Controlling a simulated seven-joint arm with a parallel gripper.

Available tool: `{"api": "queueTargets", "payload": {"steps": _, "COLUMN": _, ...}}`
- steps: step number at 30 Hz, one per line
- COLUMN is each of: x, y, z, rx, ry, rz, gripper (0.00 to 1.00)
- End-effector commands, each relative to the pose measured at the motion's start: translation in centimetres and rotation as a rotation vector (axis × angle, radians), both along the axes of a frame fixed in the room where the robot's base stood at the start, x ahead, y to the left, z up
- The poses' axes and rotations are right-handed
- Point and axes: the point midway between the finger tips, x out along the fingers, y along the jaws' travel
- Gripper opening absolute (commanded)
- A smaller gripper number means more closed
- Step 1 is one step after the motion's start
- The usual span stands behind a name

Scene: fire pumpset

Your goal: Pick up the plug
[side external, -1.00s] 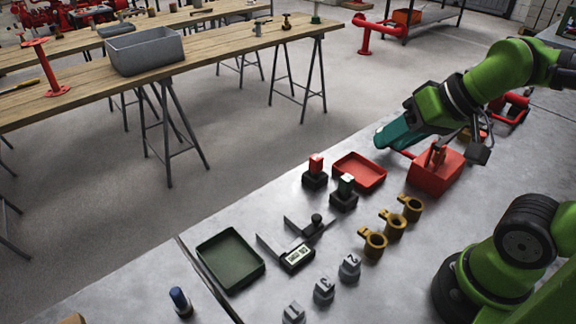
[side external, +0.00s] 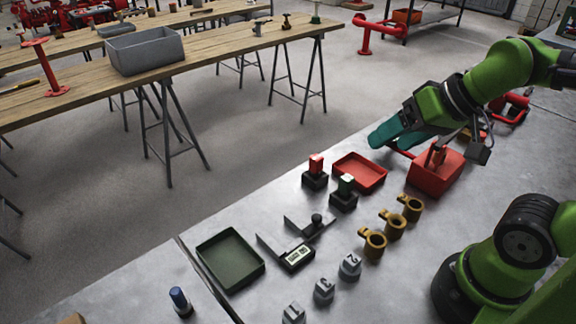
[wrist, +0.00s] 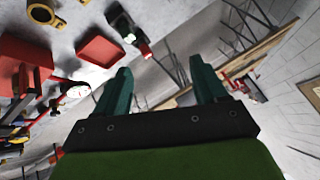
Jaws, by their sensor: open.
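No single item is clearly the plug. All stand on the grey metal table. My gripper (side external: 388,139) has teal fingers and hangs in the air above the red tray's far side, away from these pieces. In the wrist view my gripper (wrist: 161,64) is open, with nothing between its fingers.
A red tray (side external: 358,174), a red box (side external: 434,174), brass ring fittings (side external: 394,224), a caliper-like gauge (side external: 297,257) and a dark green tray (side external: 230,260) share the table. A wooden trestle bench (side external: 222,40) stands beyond open floor.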

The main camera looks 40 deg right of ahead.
Motion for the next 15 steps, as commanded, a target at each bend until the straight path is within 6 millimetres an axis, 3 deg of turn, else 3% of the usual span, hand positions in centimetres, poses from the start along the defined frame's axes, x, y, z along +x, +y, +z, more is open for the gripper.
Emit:
{"api": "queueTargets", "payload": {"steps": 4, "x": 0.0, "y": 0.9, "z": -0.5, "rx": -0.001, "ry": 0.023, "rz": 0.038, "gripper": 0.71}}
{"api": "queueTargets", "payload": {"steps": 7, "x": 0.5, "y": 3.1, "z": -1.6, "rx": -0.014, "ry": 0.089, "rz": 0.130, "gripper": 0.71}}
{"api": "queueTargets", "payload": {"steps": 15, "x": 0.8, "y": 12.3, "z": -5.3, "rx": -0.129, "ry": 0.435, "rz": 0.405, "gripper": 0.71}}
